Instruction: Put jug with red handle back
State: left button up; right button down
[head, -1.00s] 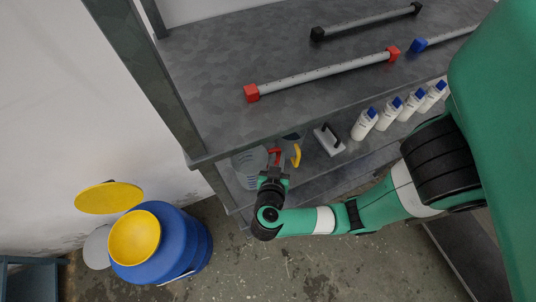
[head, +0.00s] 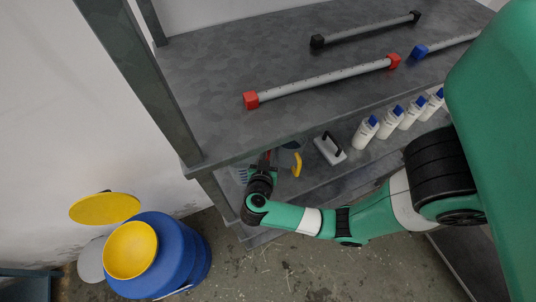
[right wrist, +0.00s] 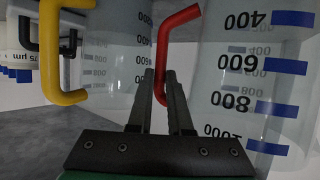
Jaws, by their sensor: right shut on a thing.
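The jug with the red handle (head: 240,174) is clear with a measuring scale. It is at the left end of the lower shelf level, partly hidden by my right gripper and the upper shelf. My right gripper (head: 265,165) is shut on its red handle. In the right wrist view the fingers (right wrist: 161,88) close around the lower part of the red handle (right wrist: 172,35), and the jug wall (right wrist: 235,85) fills the right side, upright. I cannot tell whether the jug's base touches the shelf. My left gripper is not in view.
A jug with a yellow handle (head: 297,164) stands just to the right; its handle also shows in the right wrist view (right wrist: 47,60). The upper shelf (head: 215,105) overhangs. A blue barrel (head: 180,255) stands left.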

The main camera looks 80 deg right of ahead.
jog(key=c, duration=1.1)
grip_release()
jog(key=p+v, duration=0.6)
jog(key=v, duration=0.6)
